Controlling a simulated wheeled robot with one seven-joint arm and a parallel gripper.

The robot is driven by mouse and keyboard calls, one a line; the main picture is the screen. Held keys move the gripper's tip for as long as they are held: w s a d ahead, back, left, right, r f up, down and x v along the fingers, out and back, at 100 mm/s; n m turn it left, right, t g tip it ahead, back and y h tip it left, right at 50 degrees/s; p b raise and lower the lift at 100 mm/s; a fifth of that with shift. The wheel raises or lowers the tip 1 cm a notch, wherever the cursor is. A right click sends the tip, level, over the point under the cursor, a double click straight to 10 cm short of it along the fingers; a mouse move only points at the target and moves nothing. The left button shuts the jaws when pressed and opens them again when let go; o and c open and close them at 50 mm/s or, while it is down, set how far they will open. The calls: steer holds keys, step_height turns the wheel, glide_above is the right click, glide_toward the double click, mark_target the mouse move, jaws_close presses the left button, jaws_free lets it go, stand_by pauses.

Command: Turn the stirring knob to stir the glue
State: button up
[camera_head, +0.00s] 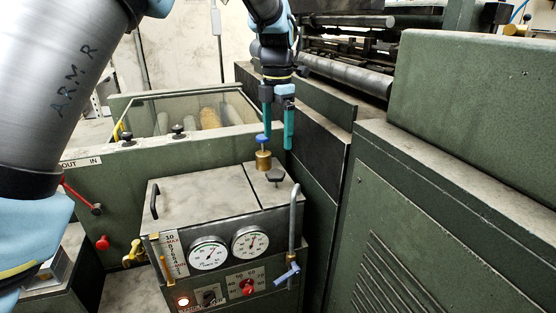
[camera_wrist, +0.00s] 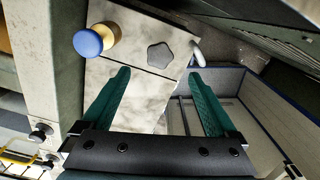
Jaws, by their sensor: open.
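A dark grey star-shaped knob (camera_head: 275,176) stands on the lid of the glue unit (camera_head: 200,190), near its right edge; I take it for the stirring knob. In the wrist view the star knob (camera_wrist: 160,56) appears between and just beyond my fingertips. My gripper (camera_head: 277,139) points down above the lid, open and empty, with its green fingers apart. In the wrist view my gripper (camera_wrist: 160,74) has a wide gap between its fingers. The gripper is clear of the knob, higher up.
A brass post with a blue cap (camera_head: 263,158) stands on the lid beside the star knob, close to my left finger. A grey bent pipe (camera_head: 295,215) rises at the unit's right front. A tall green machine wall (camera_head: 450,210) bounds the right.

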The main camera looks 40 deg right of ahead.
mark_target(277, 172)
step_height(277, 172, down, 10)
steer(key=shift+r+p, duration=0.1)
steer(key=shift+p, duration=1.1)
steer(key=shift+c, duration=0.3)
steer(key=c, duration=1.3)
steer(key=shift+m, duration=0.4)
